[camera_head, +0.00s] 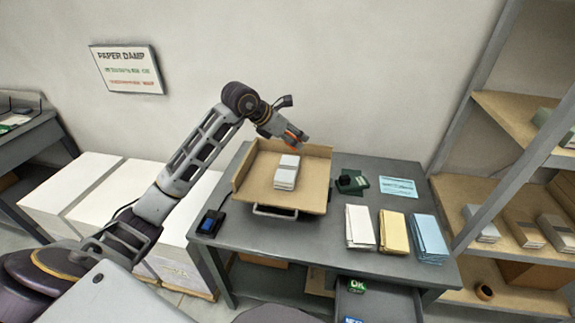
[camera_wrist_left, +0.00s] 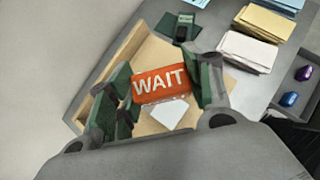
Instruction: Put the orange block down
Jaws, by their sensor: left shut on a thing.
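The orange block (camera_wrist_left: 160,84) carries the word WAIT and sits between the green-padded fingers of my left gripper (camera_wrist_left: 160,88) in the left wrist view. In the head view my left gripper (camera_head: 288,133) is over the back part of a tan cardboard tray (camera_head: 307,196), with a bit of orange (camera_head: 293,131) at its tip. The block appears to be held above the tray. A stack of white paper (camera_head: 286,172) lies in the tray; its white corner also shows below the block in the left wrist view (camera_wrist_left: 169,116). My right gripper is not in view.
A dark green stamp-like holder (camera_head: 351,182) and a blue card (camera_head: 398,187) lie right of the tray. White (camera_head: 359,226), yellow (camera_head: 393,231) and blue (camera_head: 428,238) paper stacks stand in front. An open drawer holds a green OK block (camera_head: 356,286). Shelves (camera_head: 500,210) stand right.

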